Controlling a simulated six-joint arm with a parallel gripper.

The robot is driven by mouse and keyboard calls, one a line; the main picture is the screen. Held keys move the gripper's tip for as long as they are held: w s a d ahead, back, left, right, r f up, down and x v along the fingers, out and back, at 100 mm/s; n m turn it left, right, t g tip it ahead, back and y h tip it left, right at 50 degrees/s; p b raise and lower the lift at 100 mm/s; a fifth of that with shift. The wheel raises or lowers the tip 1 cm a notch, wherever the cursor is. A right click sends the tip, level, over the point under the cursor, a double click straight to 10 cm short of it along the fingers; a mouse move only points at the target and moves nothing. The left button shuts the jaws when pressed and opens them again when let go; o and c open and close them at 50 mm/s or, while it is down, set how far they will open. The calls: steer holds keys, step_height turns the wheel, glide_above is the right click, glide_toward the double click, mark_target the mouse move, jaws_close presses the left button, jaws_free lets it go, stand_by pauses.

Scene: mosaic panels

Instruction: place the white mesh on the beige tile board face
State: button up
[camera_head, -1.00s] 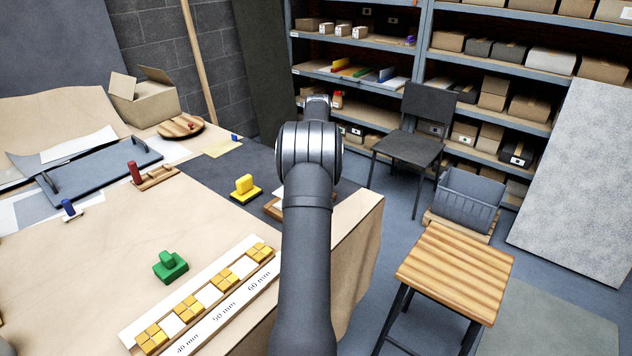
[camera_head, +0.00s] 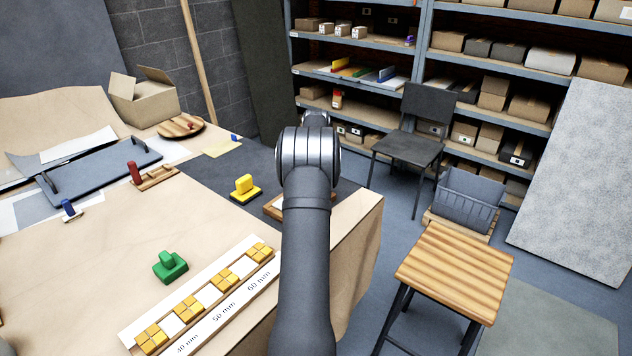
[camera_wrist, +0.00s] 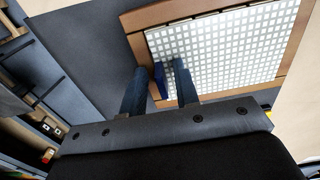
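The white mesh (camera_wrist: 235,50), a fine square grid, lies flat within a wooden frame (camera_wrist: 290,70) in the wrist view. I cannot make out a separate beige tile face under it. A small blue upright tab (camera_wrist: 160,80) stands at the mesh's left edge. My gripper (camera_wrist: 158,75) is above this edge, its two dark fingers apart on either side of the tab, with a gap visible. In the head view my arm hides the gripper and most of the frame; a corner of the wooden frame (camera_head: 272,208) shows left of the arm.
On the bench, a yellow block with a handle (camera_head: 245,189) stands left of the frame and a green one (camera_head: 170,266) nearer. A tile strip with size labels (camera_head: 205,300) runs along the front edge. The wooden bench (camera_head: 90,270) has clear room at left.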

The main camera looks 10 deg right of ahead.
step_height(320, 180, up, 12)
steer(key=shift+r, duration=0.2)
stand_by(0.4)
steer(key=shift+f, duration=0.15)
step_height(320, 180, down, 12)
steer(key=shift+r, duration=2.05)
